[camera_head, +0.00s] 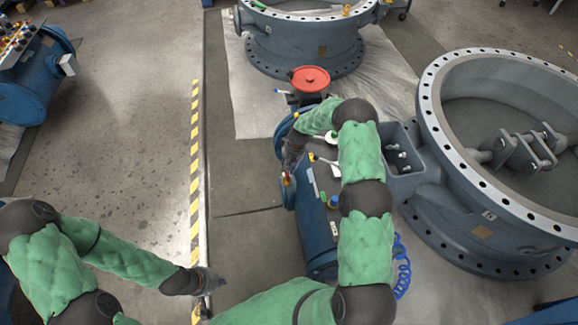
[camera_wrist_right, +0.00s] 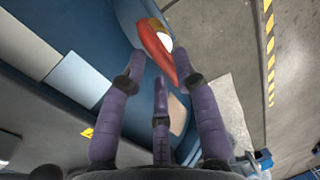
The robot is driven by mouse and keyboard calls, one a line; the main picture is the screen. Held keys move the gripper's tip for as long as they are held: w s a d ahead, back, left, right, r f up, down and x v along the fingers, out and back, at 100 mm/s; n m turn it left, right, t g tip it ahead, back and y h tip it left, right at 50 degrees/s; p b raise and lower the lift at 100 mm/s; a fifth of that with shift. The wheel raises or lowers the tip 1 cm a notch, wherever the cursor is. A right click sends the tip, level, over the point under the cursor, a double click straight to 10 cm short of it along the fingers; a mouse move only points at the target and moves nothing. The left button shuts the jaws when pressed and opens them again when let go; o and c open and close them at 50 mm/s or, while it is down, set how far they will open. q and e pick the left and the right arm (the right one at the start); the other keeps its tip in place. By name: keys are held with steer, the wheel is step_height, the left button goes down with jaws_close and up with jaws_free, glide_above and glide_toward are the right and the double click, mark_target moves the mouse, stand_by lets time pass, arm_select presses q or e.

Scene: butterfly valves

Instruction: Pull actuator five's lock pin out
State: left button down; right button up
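The blue actuator (camera_head: 313,225) lies in the middle of the head view, below the red handwheel (camera_head: 310,79). A small orange-red part (camera_head: 287,179) shows on its left side. In the right wrist view a red part with a white end (camera_wrist_right: 157,44) sits against the blue body. I cannot tell whether it is the lock pin. My right gripper (camera_wrist_right: 160,68) has its fingers spread around the red part's lower end, with a gap visible at the left finger. My left gripper (camera_head: 207,281) hangs over the floor at lower left, away from the actuator; its fingers are unclear.
A large grey valve body (camera_head: 470,205) stands close on the right and another (camera_head: 305,45) at the back. A coiled blue hose (camera_head: 402,270) lies beside the actuator. The floor left of the yellow-black stripe (camera_head: 195,150) is mostly clear.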

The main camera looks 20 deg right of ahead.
jaws_close()
step_height(320, 180, up, 4)
steer(key=shift+w+r+p, duration=0.1)
steer(key=shift+p, duration=0.95)
steer(key=o, duration=0.6)
jaws_free()
steer(key=r, duration=0.4)
steer(key=d+r, duration=0.1)
steer(key=r, duration=0.2)
steer(key=d+r, duration=0.1)
steer(key=r, duration=0.3)
steer(key=shift+s+d+r, duration=0.1)
steer(key=shift+s+r, duration=0.25)
steer(key=shift+s, duration=0.05)
steer(key=shift+f, duration=0.1)
